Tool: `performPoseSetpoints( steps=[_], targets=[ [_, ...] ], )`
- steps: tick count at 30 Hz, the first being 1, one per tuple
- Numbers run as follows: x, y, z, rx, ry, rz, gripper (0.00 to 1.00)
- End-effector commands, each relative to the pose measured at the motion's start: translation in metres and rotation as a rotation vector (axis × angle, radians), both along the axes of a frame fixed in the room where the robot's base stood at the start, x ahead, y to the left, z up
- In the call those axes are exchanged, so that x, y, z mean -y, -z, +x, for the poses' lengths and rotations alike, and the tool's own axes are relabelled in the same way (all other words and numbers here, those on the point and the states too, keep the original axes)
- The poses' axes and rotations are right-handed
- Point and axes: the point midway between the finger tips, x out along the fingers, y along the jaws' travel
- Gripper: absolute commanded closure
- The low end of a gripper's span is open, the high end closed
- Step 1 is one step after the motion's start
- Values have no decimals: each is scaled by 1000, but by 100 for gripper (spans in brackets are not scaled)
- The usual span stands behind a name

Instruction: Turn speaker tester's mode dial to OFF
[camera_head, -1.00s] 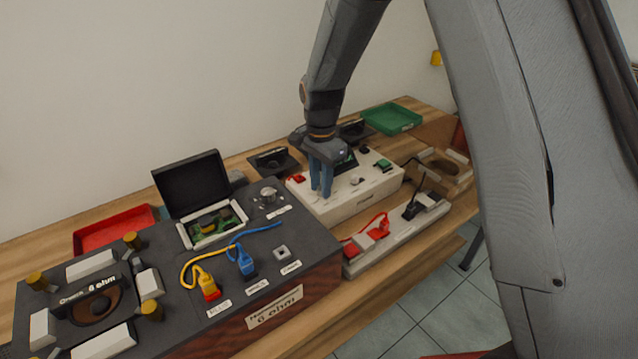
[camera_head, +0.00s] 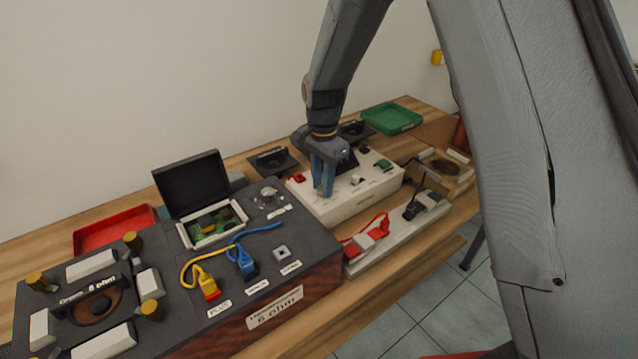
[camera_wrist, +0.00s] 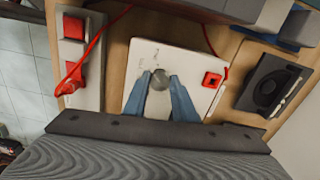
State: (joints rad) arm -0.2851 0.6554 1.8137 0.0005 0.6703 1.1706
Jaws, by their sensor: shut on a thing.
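The speaker tester is a white box (camera_head: 350,203) in the middle of the bench in the head view. Its white top also shows in the wrist view (camera_wrist: 178,62). My gripper (camera_head: 323,188) points down over the left part of its top. In the wrist view, the blue fingers of my gripper (camera_wrist: 161,98) are shut on a round grey dial (camera_wrist: 160,79), one on each side. The dial is hidden behind the fingers in the head view. Its pointer and the mode marks cannot be read.
A red socket (camera_wrist: 212,79) sits beside the dial. A grey strip with red plugs (camera_head: 400,233) lies in front of the tester. A dark 6 ohm unit (camera_head: 310,240) with cables stands at left. A black speaker (camera_wrist: 270,85) is close by.

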Motion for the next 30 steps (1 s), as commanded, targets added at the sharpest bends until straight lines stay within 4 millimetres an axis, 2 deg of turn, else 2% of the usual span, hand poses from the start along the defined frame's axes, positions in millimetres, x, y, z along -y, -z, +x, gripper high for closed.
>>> performPoseSetpoints(
  steps=[6,7,10,20,23,30],
  targets=[
    [4,1,-2,-6,0,-5,98],
    [4,1,-2,-6,0,-5,72],
    [3,1,-2,-5,-1,-4,57],
    [-2,-2,-1,-2,-5,-1,57],
    [-3,-11,-1,1,-6,-1,57],
    [-3,-49,-2,0,-7,-1,57]
  ],
)
